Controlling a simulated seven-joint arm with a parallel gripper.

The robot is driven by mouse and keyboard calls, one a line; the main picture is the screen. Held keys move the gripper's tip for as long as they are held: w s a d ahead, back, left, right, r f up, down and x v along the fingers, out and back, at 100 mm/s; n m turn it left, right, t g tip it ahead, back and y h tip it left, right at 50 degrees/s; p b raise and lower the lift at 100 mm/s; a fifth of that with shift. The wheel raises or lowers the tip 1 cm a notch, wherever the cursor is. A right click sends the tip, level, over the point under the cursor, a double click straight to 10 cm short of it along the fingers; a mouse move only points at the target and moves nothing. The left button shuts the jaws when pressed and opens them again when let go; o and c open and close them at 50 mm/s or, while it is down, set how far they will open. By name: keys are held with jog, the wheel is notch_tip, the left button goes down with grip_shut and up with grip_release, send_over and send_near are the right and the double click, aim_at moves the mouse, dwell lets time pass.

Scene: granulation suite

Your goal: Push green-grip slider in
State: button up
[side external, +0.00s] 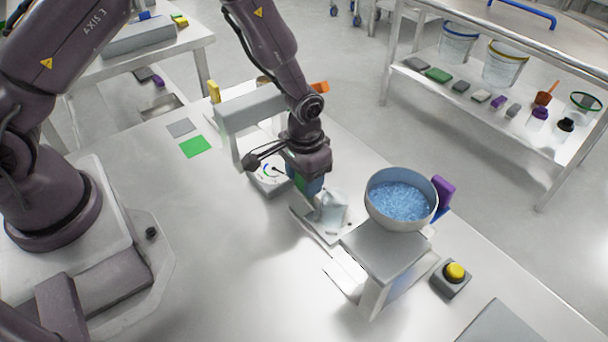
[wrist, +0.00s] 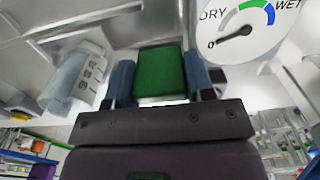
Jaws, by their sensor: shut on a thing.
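The green grip (wrist: 160,72) of the slider sits between the two blue fingers of my gripper (wrist: 160,85) in the wrist view. The fingers are shut on its sides. In the side view my gripper (side external: 308,186) points down beside the grey overhead housing, and a bit of the green grip (side external: 299,182) shows at its left finger. The rest of the slider is hidden, so I cannot tell how far in it is.
A DRY/WET dial (wrist: 243,30) is close to the grip. A bowl of blue granules (side external: 400,201) stands on a grey stand (side external: 385,250) to the right. A yellow button (side external: 455,271) is in front of it.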

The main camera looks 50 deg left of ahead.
aim_at(345, 232)
jog(key=d, duration=1.2)
jog(key=shift+d, duration=0.35)
jog(key=o, duration=1.2)
jog(key=shift+o, duration=0.4)
jog(key=shift+a, duration=0.1)
jog(key=shift+a, duration=0.1)
